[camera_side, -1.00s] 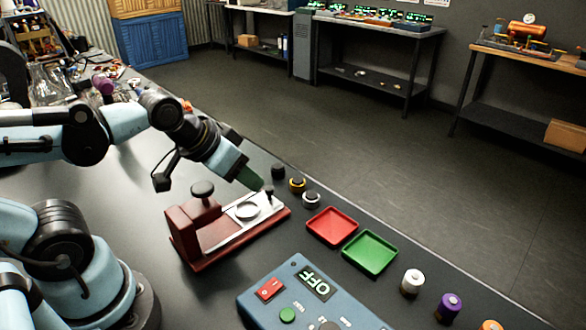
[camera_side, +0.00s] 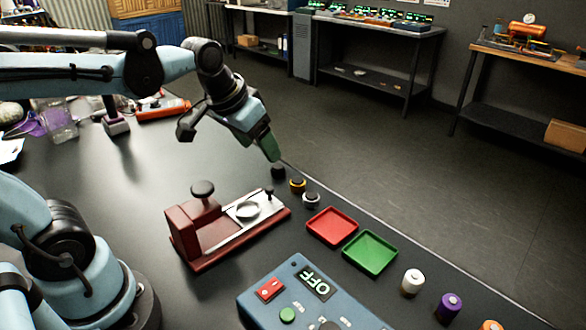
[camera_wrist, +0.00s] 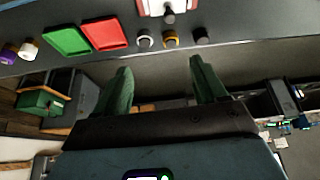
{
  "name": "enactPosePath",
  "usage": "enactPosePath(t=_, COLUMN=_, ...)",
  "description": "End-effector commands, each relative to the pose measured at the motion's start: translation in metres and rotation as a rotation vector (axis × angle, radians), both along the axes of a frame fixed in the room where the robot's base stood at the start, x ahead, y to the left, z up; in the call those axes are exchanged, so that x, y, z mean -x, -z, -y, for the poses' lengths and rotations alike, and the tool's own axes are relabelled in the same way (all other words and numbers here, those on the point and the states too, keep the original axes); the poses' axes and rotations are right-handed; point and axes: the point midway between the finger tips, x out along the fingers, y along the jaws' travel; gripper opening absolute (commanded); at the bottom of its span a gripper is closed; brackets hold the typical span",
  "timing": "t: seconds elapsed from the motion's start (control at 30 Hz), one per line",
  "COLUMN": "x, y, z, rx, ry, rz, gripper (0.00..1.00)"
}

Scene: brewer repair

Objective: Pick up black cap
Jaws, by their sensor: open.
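The black cap (camera_side: 278,171) stands on the dark table near its far edge, at the end of a short row of small round parts. It also shows in the wrist view (camera_wrist: 201,35), up and slightly right of the fingers. My gripper (camera_side: 271,154) is just above and slightly left of the cap in the side view. In the wrist view its two green fingers (camera_wrist: 157,78) are spread apart with nothing between them.
A yellow-ringed part (camera_side: 297,185) and a silver-ringed part (camera_side: 311,199) stand close beside the cap. A red fixture (camera_side: 205,235), a red tray (camera_side: 332,227), a green tray (camera_side: 370,252) and a blue control box (camera_side: 312,300) are nearby. The table edge runs close behind the cap.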

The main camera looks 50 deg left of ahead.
Motion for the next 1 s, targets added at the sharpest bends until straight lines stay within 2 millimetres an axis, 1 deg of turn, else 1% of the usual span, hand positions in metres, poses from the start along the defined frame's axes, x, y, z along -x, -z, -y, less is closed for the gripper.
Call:
enactPosePath(t=0.03, x=-0.012, y=-0.004, z=-0.006, rx=0.002, ry=-0.014, rz=-0.027, gripper=0.71)
enactPosePath(t=0.13, x=-0.032, y=-0.008, z=-0.017, rx=0.005, ry=-0.035, rz=-0.084, gripper=0.71)
enactPosePath(t=0.27, x=-0.058, y=-0.008, z=-0.032, rx=0.013, ry=-0.061, rz=-0.158, gripper=0.71)
enactPosePath(t=0.47, x=-0.096, y=0.003, z=-0.058, rx=0.030, ry=-0.103, rz=-0.270, gripper=0.71)
enactPosePath(t=0.6, x=-0.118, y=0.017, z=-0.078, rx=0.045, ry=-0.129, rz=-0.347, gripper=0.71)
enactPosePath(t=0.7, x=-0.129, y=0.029, z=-0.090, rx=0.055, ry=-0.146, rz=-0.392, gripper=0.71)
enactPosePath(t=0.8, x=-0.136, y=0.038, z=-0.098, rx=0.062, ry=-0.155, rz=-0.424, gripper=0.71)
enactPosePath(t=1.0, x=-0.141, y=0.049, z=-0.105, rx=0.070, ry=-0.165, rz=-0.453, gripper=0.71)
